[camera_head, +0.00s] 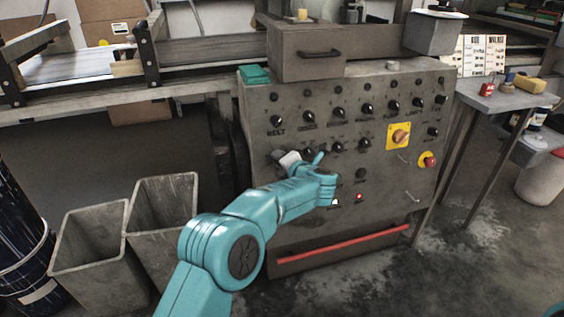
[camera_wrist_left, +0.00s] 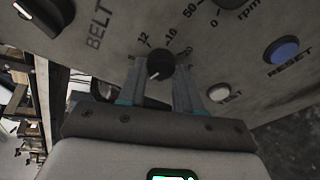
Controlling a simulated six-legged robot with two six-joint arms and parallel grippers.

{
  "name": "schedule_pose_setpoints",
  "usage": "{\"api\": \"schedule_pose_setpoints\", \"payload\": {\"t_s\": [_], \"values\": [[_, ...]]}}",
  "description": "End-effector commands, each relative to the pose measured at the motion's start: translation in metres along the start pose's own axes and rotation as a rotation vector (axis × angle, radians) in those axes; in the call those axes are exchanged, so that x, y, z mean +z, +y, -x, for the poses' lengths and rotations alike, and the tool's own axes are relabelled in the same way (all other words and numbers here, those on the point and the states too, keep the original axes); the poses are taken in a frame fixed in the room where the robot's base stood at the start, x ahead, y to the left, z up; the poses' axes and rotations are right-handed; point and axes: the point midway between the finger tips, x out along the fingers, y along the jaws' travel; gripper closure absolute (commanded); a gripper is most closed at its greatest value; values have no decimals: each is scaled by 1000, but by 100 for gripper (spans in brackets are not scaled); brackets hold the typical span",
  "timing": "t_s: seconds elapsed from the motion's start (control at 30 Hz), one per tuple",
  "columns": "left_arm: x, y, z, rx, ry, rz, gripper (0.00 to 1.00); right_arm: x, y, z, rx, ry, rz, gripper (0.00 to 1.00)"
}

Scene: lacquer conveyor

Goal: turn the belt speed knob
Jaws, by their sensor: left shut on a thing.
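The left gripper (camera_wrist_left: 160,85) has its two fingers on either side of a black round knob (camera_wrist_left: 160,64) and is shut on it. The knob has a pale pointer line, and the numbers 12 and 16 are printed around it. The word BELT is on the panel beside it. In the head view the left gripper (camera_head: 279,155) is at the left part of the grey control panel (camera_head: 260,180), below the BELT label, and it hides the knob there. Another black knob (camera_head: 277,121) sits just above that label. The right gripper is not in view.
Rows of black knobs, a yellow-plated switch (camera_head: 399,136) and a red button (camera_head: 428,161) cover the panel. A blue RESET button (camera_wrist_left: 285,50) is near the gripped knob. Two grey bins (camera_head: 90,240) stand at left. A side table (camera_head: 500,98) stands at right.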

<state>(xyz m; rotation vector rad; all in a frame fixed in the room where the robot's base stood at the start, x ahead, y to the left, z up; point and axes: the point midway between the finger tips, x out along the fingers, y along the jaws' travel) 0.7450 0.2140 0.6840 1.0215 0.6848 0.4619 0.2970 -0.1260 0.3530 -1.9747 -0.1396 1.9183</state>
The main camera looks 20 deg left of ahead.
Motion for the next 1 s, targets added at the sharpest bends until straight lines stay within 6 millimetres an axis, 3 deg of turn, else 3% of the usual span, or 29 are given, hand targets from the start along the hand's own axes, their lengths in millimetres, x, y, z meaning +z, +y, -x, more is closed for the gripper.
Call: {"api": "schedule_pose_setpoints", "payload": {"t_s": [0.17,0.2,0.27,0.67,0.77,1.0], "values": [[-1,-1,0,-2,2,-2,96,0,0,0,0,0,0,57],[-1,-1,0,-2,2,-2,60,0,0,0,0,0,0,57],[-1,-1,0,-1,2,-2,41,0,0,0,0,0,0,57],[1,1,8,-1,0,-2,41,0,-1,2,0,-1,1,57],[2,2,26,-2,-2,-3,41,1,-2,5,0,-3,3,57],[2,3,90,-1,-4,-5,41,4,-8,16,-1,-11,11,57]]}}
